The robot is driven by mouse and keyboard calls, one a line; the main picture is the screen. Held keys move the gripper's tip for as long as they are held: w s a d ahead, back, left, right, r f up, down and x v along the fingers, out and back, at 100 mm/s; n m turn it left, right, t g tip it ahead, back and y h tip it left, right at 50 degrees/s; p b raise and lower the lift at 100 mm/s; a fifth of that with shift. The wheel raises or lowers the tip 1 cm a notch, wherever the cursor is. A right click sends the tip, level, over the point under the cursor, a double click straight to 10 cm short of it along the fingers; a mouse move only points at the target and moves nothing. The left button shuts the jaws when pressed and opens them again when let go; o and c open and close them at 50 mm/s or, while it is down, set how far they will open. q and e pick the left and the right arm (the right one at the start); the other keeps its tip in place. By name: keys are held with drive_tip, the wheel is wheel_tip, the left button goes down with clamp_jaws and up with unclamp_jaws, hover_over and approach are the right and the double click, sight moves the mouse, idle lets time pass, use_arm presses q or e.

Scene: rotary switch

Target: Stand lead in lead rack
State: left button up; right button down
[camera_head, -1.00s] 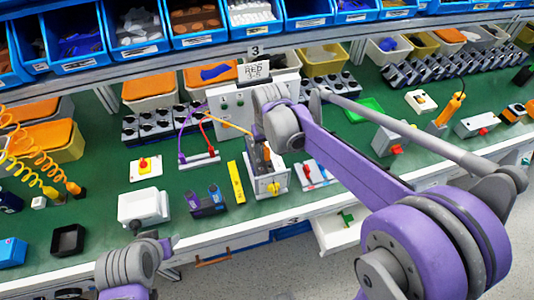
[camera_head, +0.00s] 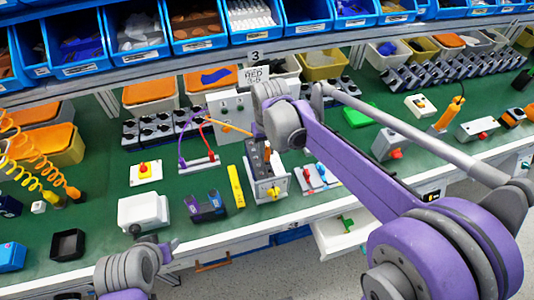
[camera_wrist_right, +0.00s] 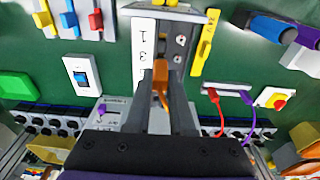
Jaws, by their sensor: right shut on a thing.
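My right gripper (camera_wrist_right: 163,78) is shut on the orange lead (camera_wrist_right: 160,82) in the right wrist view. In the head view its jaws (camera_head: 264,155) point down at the bench, left of centre of my arm, and the orange cord (camera_head: 232,127) runs left from it towards the panel. The lead rack (camera_head: 200,163) lies left of the gripper. A purple lead (camera_head: 181,146) and a red lead (camera_head: 211,148) stand in it. In the wrist view the rack (camera_wrist_right: 235,90) is on the right. My left gripper is out of view; only its arm shows at lower left.
A white panel (camera_head: 232,103) stands behind.

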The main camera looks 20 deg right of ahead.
sight(267, 149)
wheel_tip(267, 149, up, 8)
drive_tip(key=shift+f, duration=0.25)
drive_tip(key=shift+r+p, duration=0.4)
drive_tip(key=shift+r, duration=0.2)
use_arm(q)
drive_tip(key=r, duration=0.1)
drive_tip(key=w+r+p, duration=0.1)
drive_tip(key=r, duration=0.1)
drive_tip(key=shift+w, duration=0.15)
use_arm(e)
wheel_tip(267, 149, up, 2)
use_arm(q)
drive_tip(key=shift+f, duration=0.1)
use_arm(e)
drive_tip(key=shift+f, duration=0.1)
